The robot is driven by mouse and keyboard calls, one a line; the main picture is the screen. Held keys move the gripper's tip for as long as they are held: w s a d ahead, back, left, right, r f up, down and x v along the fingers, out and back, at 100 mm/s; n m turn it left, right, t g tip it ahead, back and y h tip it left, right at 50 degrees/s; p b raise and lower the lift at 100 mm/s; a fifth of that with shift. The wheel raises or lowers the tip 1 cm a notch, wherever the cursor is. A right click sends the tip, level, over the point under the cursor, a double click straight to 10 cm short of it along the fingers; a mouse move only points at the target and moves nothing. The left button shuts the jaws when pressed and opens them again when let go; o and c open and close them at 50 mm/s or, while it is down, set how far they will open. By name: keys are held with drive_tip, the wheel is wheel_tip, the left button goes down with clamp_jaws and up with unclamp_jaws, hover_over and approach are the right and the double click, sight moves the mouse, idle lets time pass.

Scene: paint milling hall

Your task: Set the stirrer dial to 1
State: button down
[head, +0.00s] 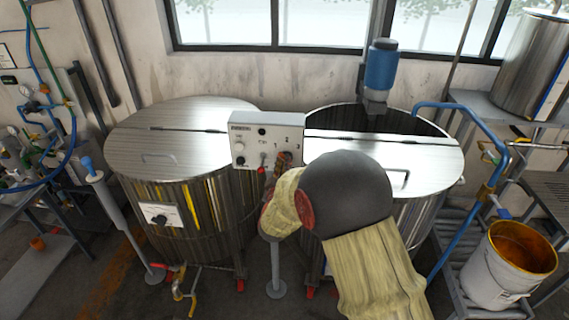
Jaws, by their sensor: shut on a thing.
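A pale grey control box (248,135) stands between the two vats, facing me. Its right part carries the marks 1, 2 and 3 in an arc around the stirrer dial. My gripper (284,160) is at the box front, just below these marks, and is shut on the dial. The fingers and my covered arm hide nearly all of the dial, so I cannot tell which mark it points to. A small red-tipped switch and round buttons sit left of the dial on the same face.
A closed steel vat (165,150) stands left, with its own black-knobbed plate (160,215). The right vat (435,155) is half open under a blue stirrer motor (381,68). A blue pipe (466,225) and a paint bucket (495,275) stand at right.

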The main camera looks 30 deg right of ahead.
drive_tip(key=c, duration=1.8)
unclamp_jaws()
drive_tip(key=shift+c, duration=0.2)
drive_tip(key=v, duration=1.2)
